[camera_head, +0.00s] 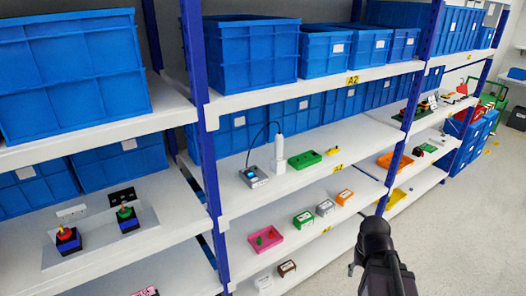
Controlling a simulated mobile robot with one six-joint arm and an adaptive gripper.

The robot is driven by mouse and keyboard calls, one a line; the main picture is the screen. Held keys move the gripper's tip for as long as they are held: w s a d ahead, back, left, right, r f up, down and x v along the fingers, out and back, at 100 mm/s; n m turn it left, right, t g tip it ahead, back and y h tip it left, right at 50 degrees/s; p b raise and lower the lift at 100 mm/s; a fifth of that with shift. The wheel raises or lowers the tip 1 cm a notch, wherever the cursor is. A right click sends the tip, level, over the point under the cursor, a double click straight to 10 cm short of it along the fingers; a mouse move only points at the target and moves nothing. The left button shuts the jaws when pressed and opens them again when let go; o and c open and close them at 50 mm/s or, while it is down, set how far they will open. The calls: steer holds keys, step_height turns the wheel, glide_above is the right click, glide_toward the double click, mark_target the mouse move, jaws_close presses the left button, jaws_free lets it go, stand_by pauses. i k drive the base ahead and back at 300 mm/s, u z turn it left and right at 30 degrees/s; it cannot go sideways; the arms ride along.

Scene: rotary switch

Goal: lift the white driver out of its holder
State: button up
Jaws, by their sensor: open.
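The white driver (279,147) stands upright on the middle shelf, left of the green tray. Its holder cannot be clearly told apart from it at this size. A black cable arches from its top to a small grey box with a blue top (253,176) on its left. My gripper (368,254) is at the lower right, in front of the shelves, and is dark and seen mostly from behind. It is open, well apart from the driver, with nothing visible in it. Its fingertips are not clearly shown.
A green tray (304,160) and small yellow parts (331,152) lie right of the driver. Blue bins (250,53) fill the shelf above, and more stand behind. A blue upright post (207,150) is on the left. The floor (460,220) at right is clear.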

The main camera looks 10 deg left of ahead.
mark_target(278, 139)
steer(key=u, duration=1.55)
steer(key=i, duration=0.5)
steer(key=z, duration=0.25)
